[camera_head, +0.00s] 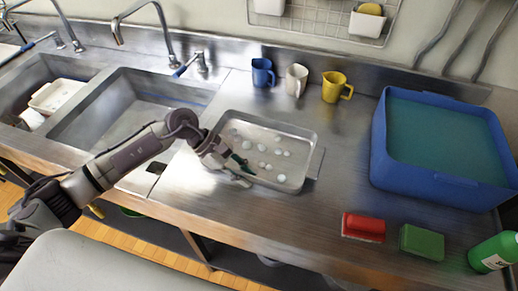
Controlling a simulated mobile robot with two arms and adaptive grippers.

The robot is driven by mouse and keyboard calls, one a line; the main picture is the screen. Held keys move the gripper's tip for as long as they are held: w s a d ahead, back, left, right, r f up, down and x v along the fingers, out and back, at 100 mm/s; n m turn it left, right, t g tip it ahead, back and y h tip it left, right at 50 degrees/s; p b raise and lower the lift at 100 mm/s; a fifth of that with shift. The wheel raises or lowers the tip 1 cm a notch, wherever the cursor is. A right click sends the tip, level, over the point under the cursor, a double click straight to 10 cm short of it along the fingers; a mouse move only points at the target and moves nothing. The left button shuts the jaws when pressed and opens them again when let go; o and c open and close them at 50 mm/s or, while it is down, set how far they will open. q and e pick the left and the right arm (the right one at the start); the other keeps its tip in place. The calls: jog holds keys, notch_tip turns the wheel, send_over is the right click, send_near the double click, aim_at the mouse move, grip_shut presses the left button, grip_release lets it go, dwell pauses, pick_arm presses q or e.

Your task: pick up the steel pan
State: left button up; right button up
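The steel pan (297,137) is a shallow rectangular tray that sits flat on the steel counter right of the sinks. Several small white round bits lie in it. A flat handle shows at its right end. My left gripper (241,171) is at the pan's near left edge, pointing down and to the right. Its fingers look apart, one over the inside of the pan and one by the near rim. I cannot tell whether they touch the rim. My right gripper is not in view.
Blue, white and yellow mugs (334,88) stand behind the pan. A big blue tub (428,176) of water is at the right. Red and green sponges (421,242) and a green bottle (492,252) are at the front right. Two sinks (120,112) are left.

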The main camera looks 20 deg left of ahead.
pick_arm(q)
grip_shut()
jog(key=shift+w+r, duration=0.1)
jog(key=shift+r, duration=0.1)
